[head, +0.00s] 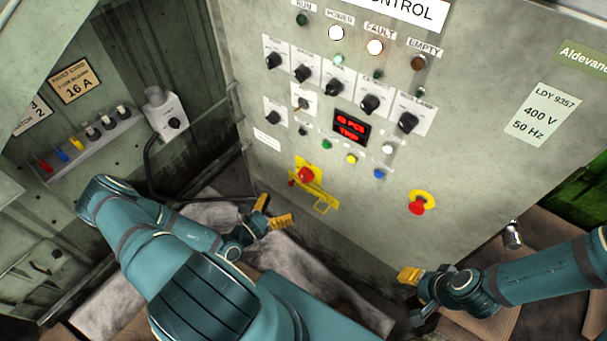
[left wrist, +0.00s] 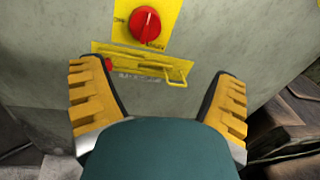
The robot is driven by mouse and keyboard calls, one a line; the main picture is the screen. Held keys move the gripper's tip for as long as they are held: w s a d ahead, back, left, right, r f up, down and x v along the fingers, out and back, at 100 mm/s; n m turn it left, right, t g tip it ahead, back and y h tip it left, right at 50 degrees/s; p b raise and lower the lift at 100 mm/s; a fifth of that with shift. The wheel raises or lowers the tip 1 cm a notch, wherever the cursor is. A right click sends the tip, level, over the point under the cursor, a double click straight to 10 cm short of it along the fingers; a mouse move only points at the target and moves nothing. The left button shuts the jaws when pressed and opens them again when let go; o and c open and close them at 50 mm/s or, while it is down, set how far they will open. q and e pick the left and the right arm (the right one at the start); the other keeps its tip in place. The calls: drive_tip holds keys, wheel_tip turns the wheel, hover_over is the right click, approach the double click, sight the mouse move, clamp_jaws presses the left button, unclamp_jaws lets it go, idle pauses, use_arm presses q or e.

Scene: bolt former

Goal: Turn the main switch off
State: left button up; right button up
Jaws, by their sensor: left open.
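The main switch (head: 306,175) is a red rotary knob on a yellow plate, low on the grey control panel. It also shows at the top of the left wrist view (left wrist: 145,24), with its grip ridge roughly upright. A yellow bracket (head: 325,205) with a loop and a small red piece (left wrist: 107,63) sit just below the knob. My left gripper (head: 272,211) is open and empty, below and left of the switch, apart from it. In the left wrist view its fingers (left wrist: 162,75) are spread below the switch. My right gripper (head: 412,294) is at the lower right, its opening unclear.
A red emergency button (head: 418,205) on yellow sits right of the switch. Black knobs (head: 336,87), small coloured buttons (head: 352,159) and a red display (head: 351,127) are above. A grey box (head: 168,114) with a black cable stands left.

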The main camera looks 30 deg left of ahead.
sight(302, 179)
use_arm(q)
drive_tip(key=shift+n+y, duration=0.5)
drive_tip(key=shift+y, duration=0.1)
drive_tip(key=w, duration=0.4)
drive_tip(key=w+b, duration=0.1)
drive_tip(key=w, duration=0.8)
drive_tip(key=shift+w+d+b, duration=0.25)
drive_tip(key=shift+b, duration=0.1)
drive_tip(key=c, duration=1.3)
